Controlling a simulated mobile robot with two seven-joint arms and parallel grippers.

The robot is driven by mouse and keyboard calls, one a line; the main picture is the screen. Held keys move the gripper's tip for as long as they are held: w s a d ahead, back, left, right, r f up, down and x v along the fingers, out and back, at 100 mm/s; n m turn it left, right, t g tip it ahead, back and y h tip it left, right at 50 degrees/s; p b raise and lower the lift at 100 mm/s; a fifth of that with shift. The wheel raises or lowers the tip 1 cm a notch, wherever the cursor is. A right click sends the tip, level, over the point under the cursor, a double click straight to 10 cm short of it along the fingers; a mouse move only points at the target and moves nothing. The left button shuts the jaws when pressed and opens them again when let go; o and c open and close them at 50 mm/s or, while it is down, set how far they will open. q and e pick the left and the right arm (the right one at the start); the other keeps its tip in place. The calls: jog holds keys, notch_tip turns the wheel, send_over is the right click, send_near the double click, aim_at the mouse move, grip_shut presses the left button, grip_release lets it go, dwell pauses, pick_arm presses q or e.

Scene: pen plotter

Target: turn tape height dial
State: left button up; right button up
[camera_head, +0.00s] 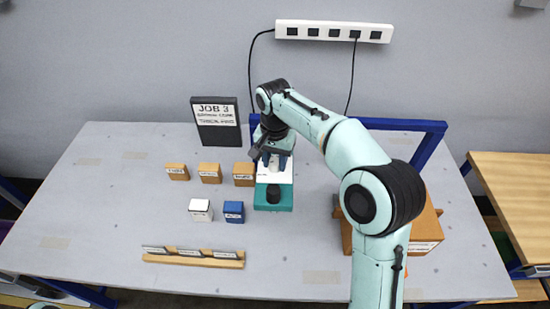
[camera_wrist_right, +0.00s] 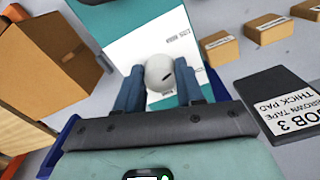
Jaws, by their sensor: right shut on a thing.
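The teal machine (camera_head: 273,199) with a white top plate stands near the middle of the table. My right gripper (camera_head: 272,163) reaches down over the plate from behind. In the wrist view, my right gripper (camera_wrist_right: 160,92) has its two blue fingers shut on a round pale dial (camera_wrist_right: 159,70), one finger on each side. The dial has a dark mark on its right side. Small print shows on the white plate (camera_wrist_right: 150,42) near it. In the head view the gripper hides the dial. My left gripper is not in view.
A dark sign (camera_head: 216,122) reading JOB 3, brown tape, thick pad stands behind. Small brown boxes (camera_head: 209,172), a white box (camera_head: 200,210) and a blue box (camera_head: 234,211) stand left. A wooden rack (camera_head: 193,258) lies in front. A cardboard box (camera_head: 424,232) stands right.

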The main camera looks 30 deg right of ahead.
aim_at(274, 161)
jog(key=m+p, duration=0.1)
jog(key=m, duration=0.3)
jog(key=shift+r+m, duration=0.1)
jog(key=shift+m, duration=0.2)
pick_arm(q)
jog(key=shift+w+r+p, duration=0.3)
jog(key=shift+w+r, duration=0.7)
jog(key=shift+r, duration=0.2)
pick_arm(e)
jog(key=m, duration=0.4)
jog(key=shift+w+m, duration=0.1)
jog(key=shift+m, duration=0.3)
jog(key=o, duration=1)
jog(key=shift+o, duration=0.2)
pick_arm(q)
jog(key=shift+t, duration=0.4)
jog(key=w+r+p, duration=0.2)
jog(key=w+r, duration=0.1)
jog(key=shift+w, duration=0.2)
pick_arm(e)
notch_tip(274, 161, up, 13)
jog(key=shift+r, duration=0.15)
